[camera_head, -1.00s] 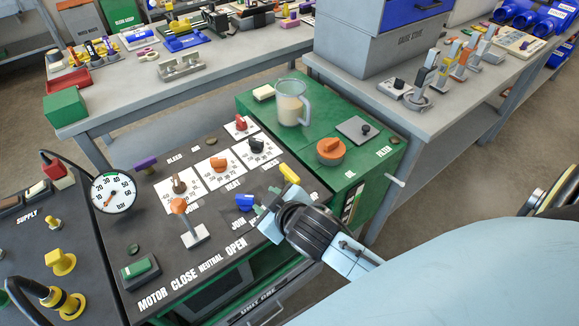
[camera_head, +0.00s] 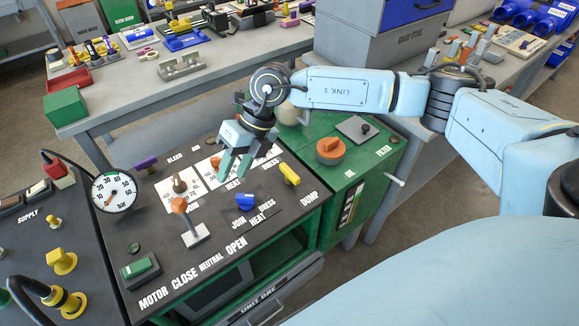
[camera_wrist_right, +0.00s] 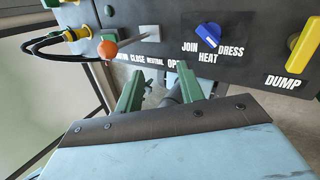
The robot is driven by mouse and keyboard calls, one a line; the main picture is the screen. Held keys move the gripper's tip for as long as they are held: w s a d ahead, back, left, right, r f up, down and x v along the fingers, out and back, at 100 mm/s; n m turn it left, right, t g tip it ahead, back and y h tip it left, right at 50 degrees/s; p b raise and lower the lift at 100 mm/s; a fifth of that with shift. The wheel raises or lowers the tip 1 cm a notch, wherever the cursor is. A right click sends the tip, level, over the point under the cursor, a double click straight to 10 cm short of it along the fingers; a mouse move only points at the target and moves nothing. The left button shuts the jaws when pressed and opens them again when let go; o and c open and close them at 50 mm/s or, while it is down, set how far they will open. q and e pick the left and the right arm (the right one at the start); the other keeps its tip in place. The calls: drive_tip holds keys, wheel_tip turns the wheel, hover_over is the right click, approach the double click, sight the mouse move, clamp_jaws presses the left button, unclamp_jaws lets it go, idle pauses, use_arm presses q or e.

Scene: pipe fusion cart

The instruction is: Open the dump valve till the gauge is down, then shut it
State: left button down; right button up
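The yellow dump valve handle (camera_head: 289,174) sits on the dark panel above the DUMP label, at the panel's right side. It also shows at the right edge of the wrist view (camera_wrist_right: 305,45). The round white gauge (camera_head: 113,192) stands at the panel's left; its red needle points to the lower left, near the low end of the bar scale. My right gripper (camera_head: 236,170) hangs over the middle of the panel, left of the yellow handle and apart from it. Its green fingers (camera_wrist_right: 160,85) are spread with nothing held between them. My left gripper is out of view.
A blue knob (camera_head: 245,202) and an orange-topped lever (camera_head: 181,206) stand on the panel near my right gripper. A green cabinet top (camera_head: 300,145) with an orange cap (camera_head: 330,150) lies to the right.

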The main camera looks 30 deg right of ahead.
sight(290, 171)
drive_tip(key=w+d+r+m+h, duration=0.1)
drive_tip(key=d+h, duration=0.2)
drive_tip(key=d, duration=0.4)
drive_tip(key=w+d+h, duration=0.2)
drive_tip(key=d+h, duration=0.1)
drive_tip(key=d, duration=0.5)
wheel_tip(290, 171, down, 13)
drive_tip(key=shift+s+b, duration=0.15)
drive_tip(key=shift+b, duration=0.2)
clamp_jaws()
